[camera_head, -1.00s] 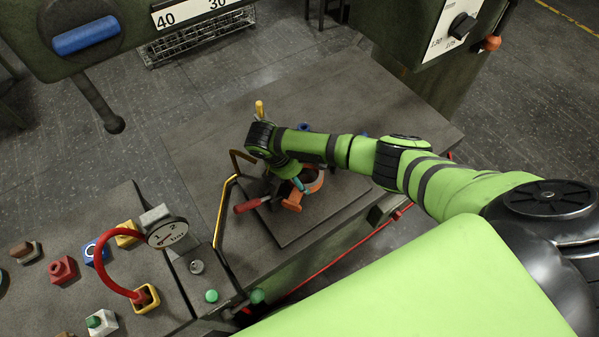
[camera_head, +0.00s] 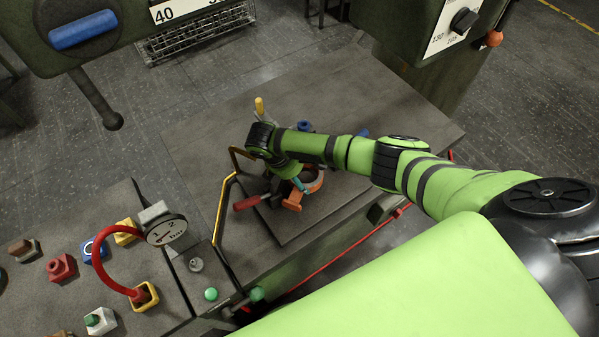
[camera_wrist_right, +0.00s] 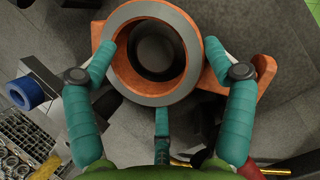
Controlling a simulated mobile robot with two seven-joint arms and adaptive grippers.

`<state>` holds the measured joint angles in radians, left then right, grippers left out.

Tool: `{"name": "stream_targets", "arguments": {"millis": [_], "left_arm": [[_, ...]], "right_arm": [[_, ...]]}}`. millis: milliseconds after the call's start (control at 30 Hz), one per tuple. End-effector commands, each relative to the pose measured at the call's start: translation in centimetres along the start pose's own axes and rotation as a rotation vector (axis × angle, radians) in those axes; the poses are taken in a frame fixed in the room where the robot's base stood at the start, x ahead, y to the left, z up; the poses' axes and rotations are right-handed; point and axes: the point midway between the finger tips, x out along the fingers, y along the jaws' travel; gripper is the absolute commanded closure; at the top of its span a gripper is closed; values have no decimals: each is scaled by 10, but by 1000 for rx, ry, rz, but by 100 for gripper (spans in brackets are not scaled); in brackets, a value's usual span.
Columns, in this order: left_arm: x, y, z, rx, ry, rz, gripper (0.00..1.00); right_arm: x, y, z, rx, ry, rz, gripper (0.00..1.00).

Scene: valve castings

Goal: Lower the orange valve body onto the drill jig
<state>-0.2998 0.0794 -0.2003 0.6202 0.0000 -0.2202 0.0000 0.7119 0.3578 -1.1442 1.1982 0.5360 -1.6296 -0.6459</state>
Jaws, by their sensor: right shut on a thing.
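The orange valve body (camera_head: 293,201) is a ring with a grey face and side lugs, over the dark plate on the bench. In the right wrist view, the valve body (camera_wrist_right: 196,50) fills the top centre, its bore facing the camera. My right gripper (camera_head: 299,184) is shut on it. In that view two teal fingers of my right gripper (camera_wrist_right: 160,52) press either side of the ring, with a third finger below. Arm, gripper and valve body hide what lies underneath, so I cannot tell the drill jig apart or whether the valve body touches it. My left gripper is not in view.
A red-handled tool or clamp (camera_head: 247,203) lies left of the valve body. A bent yellow-black bar (camera_head: 224,205) stands farther left. A blue ring (camera_wrist_right: 28,92) and a yellow handle (camera_head: 259,106) are behind. A pressure gauge (camera_head: 166,230) stands left. The bench's right rear is clear.

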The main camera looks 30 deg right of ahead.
Motion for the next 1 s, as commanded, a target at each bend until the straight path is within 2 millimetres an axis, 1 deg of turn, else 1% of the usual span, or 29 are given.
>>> {"name": "stream_targets", "arguments": {"millis": [33, 133, 400, 433, 467, 1000], "left_arm": [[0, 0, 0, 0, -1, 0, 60], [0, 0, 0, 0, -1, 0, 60], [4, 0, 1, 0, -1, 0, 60], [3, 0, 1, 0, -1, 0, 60], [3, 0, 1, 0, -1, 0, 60], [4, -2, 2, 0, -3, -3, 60]], "right_arm": [[-3, 2, 1, 2, 0, 4, 76], [-2, 2, 1, 2, 0, 4, 76], [4, 2, -2, 2, 0, 4, 76], [2, 2, -1, 2, 0, 5, 5], [2, 2, -1, 2, 0, 4, 0], [6, -2, -2, -2, -1, -3, 0]]}}
